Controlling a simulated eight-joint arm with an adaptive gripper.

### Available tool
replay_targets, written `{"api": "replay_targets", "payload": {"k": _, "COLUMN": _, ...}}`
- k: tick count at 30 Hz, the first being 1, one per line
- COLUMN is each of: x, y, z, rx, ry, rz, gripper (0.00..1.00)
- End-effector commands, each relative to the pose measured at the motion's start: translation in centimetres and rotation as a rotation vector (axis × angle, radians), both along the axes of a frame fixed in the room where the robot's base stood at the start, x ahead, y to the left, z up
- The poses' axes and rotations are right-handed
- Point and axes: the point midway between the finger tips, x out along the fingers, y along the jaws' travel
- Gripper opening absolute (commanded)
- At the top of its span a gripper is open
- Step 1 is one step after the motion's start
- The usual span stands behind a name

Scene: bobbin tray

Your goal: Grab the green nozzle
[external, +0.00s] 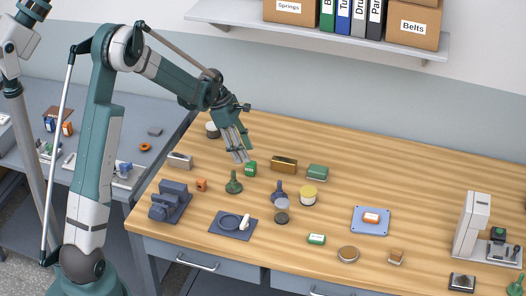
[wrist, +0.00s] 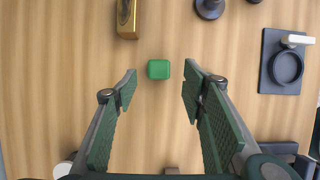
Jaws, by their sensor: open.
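The green nozzle (external: 234,184) stands upright on the wooden table in the external view, dark green with a wide round base and narrower top. I cannot make it out in the wrist view, where my right finger may cover it. My gripper (external: 240,159) is open and empty, pointing down above the table, behind and slightly right of the nozzle. In the wrist view my gripper (wrist: 158,83) has its fingers spread, with a small green box (wrist: 158,69) showing between and beyond the tips. That box (external: 250,169) stands just right of and behind the nozzle.
A brass box (external: 284,164) lies behind. An orange block (external: 202,185) and a dark machine (external: 171,202) are left. A dark tray (external: 216,231) is in front.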

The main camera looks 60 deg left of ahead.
Motion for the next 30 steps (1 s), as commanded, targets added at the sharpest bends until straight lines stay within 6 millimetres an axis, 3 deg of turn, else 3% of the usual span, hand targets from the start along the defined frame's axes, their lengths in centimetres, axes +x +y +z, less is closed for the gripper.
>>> {"api": "replay_targets", "payload": {"k": 6, "x": 0.4, "y": -0.4, "z": -1.5, "rx": 0.0, "ry": 0.0, "rz": -0.001, "gripper": 0.41}}
{"api": "replay_targets", "payload": {"k": 20, "x": 0.6, "y": -0.5, "z": -1.9, "rx": 0.0, "ry": 0.0, "rz": 0.0, "gripper": 0.41}}
{"api": "replay_targets", "payload": {"k": 30, "x": 1.5, "y": -1.1, "z": -4.8, "rx": 0.0, "ry": 0.0, "rz": -0.001, "gripper": 0.41}}
